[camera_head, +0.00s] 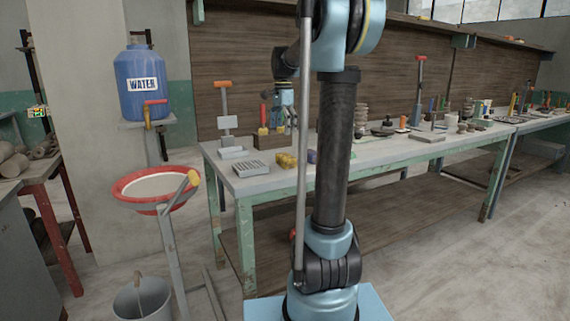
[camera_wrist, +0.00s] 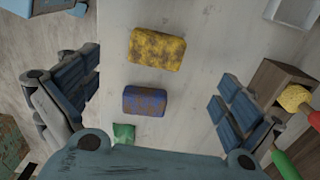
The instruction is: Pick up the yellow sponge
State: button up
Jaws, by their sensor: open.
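The yellow sponge (camera_wrist: 157,49) is a worn, brown-stained block lying on the grey tabletop (camera_wrist: 205,50), in the upper middle of the wrist view. In the head view the yellow sponge (camera_head: 286,160) is on the near part of the table, left of my arm. My gripper (camera_wrist: 155,88) is open and empty, with its fingers spread wide to the left and right. In the head view my gripper (camera_head: 285,96) hangs above the table, apart from the sponge. The whole top of the sponge is visible in the wrist view.
A blue-purple sponge (camera_wrist: 145,101) lies close below the yellow one in the wrist view, with a small green object (camera_wrist: 123,133) below it. A wooden tool box (camera_wrist: 275,80) stands at the right. Bare tabletop surrounds the yellow sponge. A grey block with holes (camera_head: 250,169) lies left of it.

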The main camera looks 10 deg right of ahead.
aim_at(283, 156)
notch_tip(283, 156, down, 12)
jog(key=shift+s+r, duration=0.1)
jog(key=shift+s, duration=0.05)
dwell(0.5)
jog(key=c, duration=0.9)
